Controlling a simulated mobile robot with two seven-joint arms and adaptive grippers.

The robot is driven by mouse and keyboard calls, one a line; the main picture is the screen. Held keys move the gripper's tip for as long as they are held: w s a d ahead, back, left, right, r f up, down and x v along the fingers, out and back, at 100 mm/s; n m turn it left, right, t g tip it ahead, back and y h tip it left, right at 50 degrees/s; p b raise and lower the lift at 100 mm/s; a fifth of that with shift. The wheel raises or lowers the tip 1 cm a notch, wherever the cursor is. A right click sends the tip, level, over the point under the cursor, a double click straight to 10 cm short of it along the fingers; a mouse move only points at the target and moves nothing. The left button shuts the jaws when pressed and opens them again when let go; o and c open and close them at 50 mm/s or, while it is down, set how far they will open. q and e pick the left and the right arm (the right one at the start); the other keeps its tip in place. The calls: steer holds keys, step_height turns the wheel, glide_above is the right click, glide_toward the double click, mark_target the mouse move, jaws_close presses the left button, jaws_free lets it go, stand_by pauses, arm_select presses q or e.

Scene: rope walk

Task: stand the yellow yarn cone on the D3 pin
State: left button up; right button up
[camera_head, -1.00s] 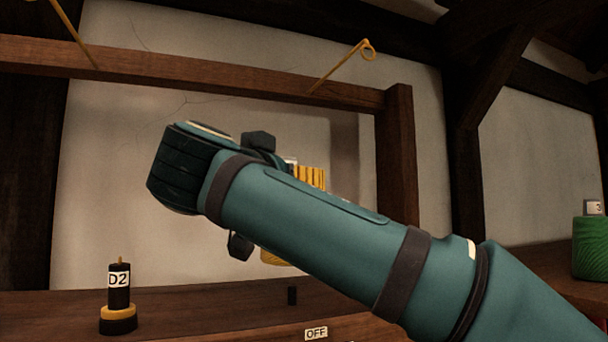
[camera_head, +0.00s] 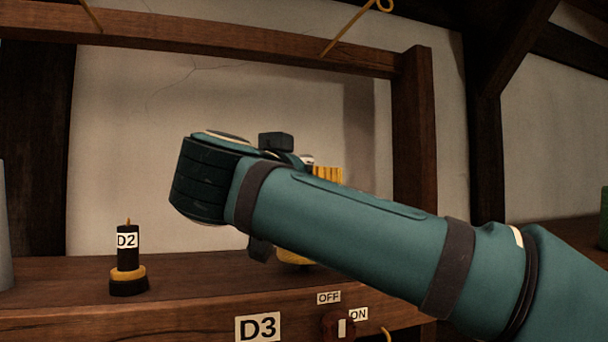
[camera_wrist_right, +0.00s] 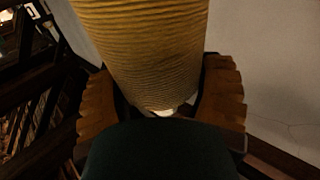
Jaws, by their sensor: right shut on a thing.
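The yellow yarn cone (camera_head: 328,175) is mostly hidden behind my right arm in the head view. Only part of its ribbed yellow side and a bit of its lower edge show. My right gripper (camera_head: 268,195) is shut on it above the bench. In the right wrist view the cone (camera_wrist_right: 145,50) sits between both orange-brown finger pads of the gripper (camera_wrist_right: 160,100). The D3 label (camera_head: 258,328) is on the bench's front edge. The D3 pin does not show, and I cannot tell the gap between cone and pin. My left gripper is not in view.
The D2 pin (camera_head: 128,250), dark with a yellow ring, stands on the bench (camera_head: 190,285) to the left. A switch (camera_head: 340,327) with OFF and ON labels is on the bench front. A wooden post (camera_head: 415,150) rises behind my arm. A grey object is cut off at the left edge.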

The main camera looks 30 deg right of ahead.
steer(key=shift+f+b, duration=0.15)
steer(key=shift+b, duration=0.4)
stand_by(1.6)
steer(key=shift+f+b, duration=0.65)
steer(key=o, duration=1)
steer(key=shift+o, duration=0.2)
steer(key=shift+s+a, duration=0.1)
steer(key=b+v, duration=0.1)
steer(key=v, duration=0.9)
steer(key=shift+s+a, duration=0.25)
steer(key=shift+a, duration=0.1)
steer(key=shift+r, duration=0.1)
